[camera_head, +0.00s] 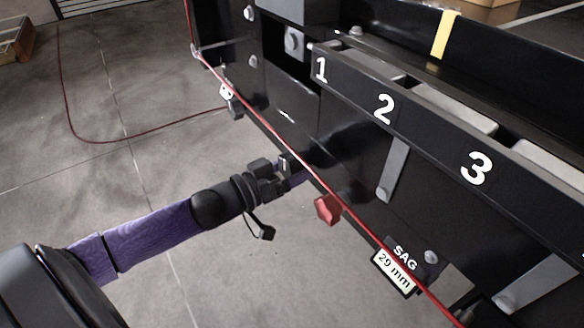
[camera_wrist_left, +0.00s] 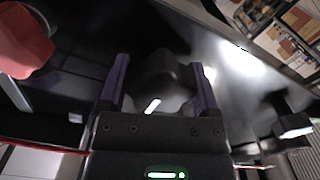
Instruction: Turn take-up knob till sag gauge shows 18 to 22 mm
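The sag gauge (camera_head: 394,270) hangs on the black conveyor side, and its label appears to read 29 mm. A dark knob with a white mark (camera_wrist_left: 163,80) sits between the purple fingers of my left gripper (camera_wrist_left: 160,88) in the left wrist view. The fingers are open on either side of the knob, with a narrow gap showing at the left finger. In the head view my left gripper (camera_head: 296,172) reaches the conveyor side and hides the knob. My right gripper is in neither view.
A red knob (camera_head: 327,208) sits close to the right of my left gripper; it also shows in the left wrist view (camera_wrist_left: 24,42). A red cord (camera_head: 272,131) runs along the conveyor side. Numbered bays line the conveyor (camera_head: 432,140). The floor at left is mostly clear.

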